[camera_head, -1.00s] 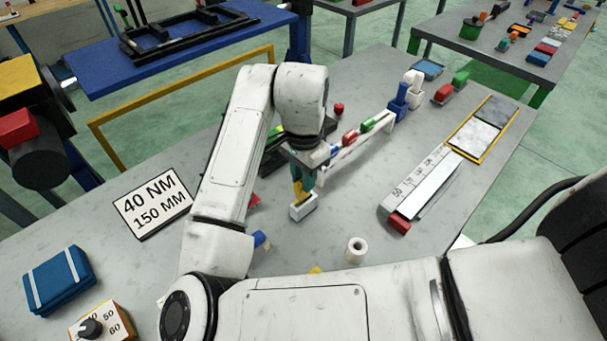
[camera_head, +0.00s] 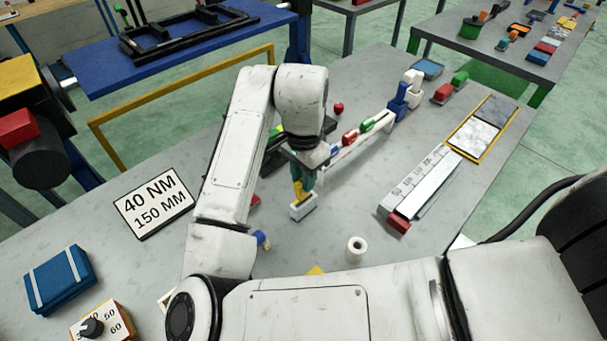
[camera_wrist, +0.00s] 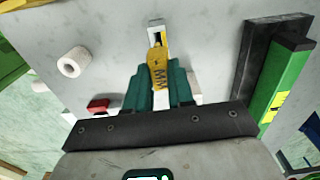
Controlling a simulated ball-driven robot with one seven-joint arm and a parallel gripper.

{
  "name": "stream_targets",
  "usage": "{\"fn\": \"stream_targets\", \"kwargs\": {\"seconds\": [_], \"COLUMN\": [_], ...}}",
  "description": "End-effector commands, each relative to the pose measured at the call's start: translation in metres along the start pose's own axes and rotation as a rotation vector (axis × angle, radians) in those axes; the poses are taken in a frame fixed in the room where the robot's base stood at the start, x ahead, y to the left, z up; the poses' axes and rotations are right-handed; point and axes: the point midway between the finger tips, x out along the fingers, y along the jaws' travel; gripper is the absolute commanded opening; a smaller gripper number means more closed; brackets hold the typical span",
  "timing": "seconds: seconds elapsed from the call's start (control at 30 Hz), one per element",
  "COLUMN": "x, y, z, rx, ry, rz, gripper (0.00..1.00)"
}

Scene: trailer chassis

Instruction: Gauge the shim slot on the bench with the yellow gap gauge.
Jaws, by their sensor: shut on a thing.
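The yellow gap gauge (camera_wrist: 157,66) is held between the teal fingers of my gripper (camera_wrist: 160,88) in the wrist view. In the head view my gripper (camera_head: 303,183) points down at the bench (camera_head: 330,280), with the yellow gauge (camera_head: 299,190) below its fingers. The white shim slot block (camera_head: 302,209) is directly under the gauge. In the wrist view the block (camera_wrist: 156,29) shows just beyond the gauge's far end. The gauge's tip meets or overlaps the block's top; I cannot tell how deep it sits in the slot.
A white ring (camera_head: 356,249) stands to the right of the block. A rack with red, green and blue pieces (camera_head: 366,133) lies behind my gripper.

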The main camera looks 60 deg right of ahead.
Motion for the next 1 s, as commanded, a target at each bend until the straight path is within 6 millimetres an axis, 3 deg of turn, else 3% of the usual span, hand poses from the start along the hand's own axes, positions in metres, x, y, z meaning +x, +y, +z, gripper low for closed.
{"fn": "stream_targets", "kwargs": {"seconds": [1.0], "x": [0.018], "y": [0.0], "z": [0.0], "rx": [0.0], "ry": [0.0], "rz": [0.0], "gripper": [0.0]}}
